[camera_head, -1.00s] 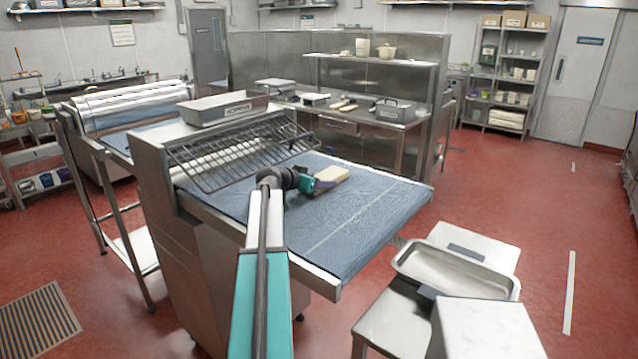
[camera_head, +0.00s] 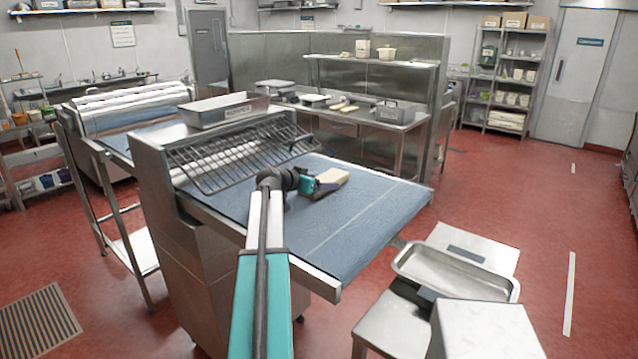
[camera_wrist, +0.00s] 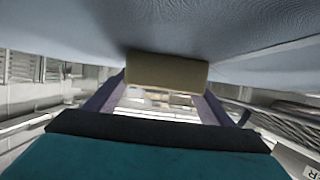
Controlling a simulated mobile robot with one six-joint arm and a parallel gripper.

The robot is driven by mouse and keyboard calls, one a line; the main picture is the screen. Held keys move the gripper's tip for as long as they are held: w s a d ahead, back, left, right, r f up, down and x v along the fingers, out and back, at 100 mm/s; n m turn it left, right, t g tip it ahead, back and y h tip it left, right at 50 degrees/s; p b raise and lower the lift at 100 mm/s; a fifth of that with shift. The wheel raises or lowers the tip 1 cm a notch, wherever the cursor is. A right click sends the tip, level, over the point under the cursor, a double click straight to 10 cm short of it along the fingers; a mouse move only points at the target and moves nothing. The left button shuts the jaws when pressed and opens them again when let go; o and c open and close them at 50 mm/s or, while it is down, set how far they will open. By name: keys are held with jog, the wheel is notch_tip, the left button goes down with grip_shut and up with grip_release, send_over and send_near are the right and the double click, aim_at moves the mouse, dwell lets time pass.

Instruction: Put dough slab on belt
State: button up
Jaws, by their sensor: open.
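The dough slab (camera_head: 333,178) is a pale beige block at the blue belt (camera_head: 365,215), near the wire guard. In the wrist view the slab (camera_wrist: 167,70) lies against the blue-grey belt surface (camera_wrist: 250,25), which fills the top of the picture. My gripper (camera_head: 324,186) is low over the belt, just left of the slab. In the wrist view my gripper (camera_wrist: 163,90) has its two purple fingers spread, one near each end of the slab. The jaws are open. The slab's underside is hidden.
A wire guard (camera_head: 235,155) and a grey tray (camera_head: 222,108) are on the machine behind the belt. A metal tray (camera_head: 455,275) lies on a stand at front right. The belt's right part is clear.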

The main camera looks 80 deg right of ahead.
jog(key=shift+r+p, duration=0.45)
jog(key=b+v, duration=0.3)
jog(key=v, duration=0.9)
jog(key=shift+b, duration=0.35)
jog(key=shift+w, duration=0.1)
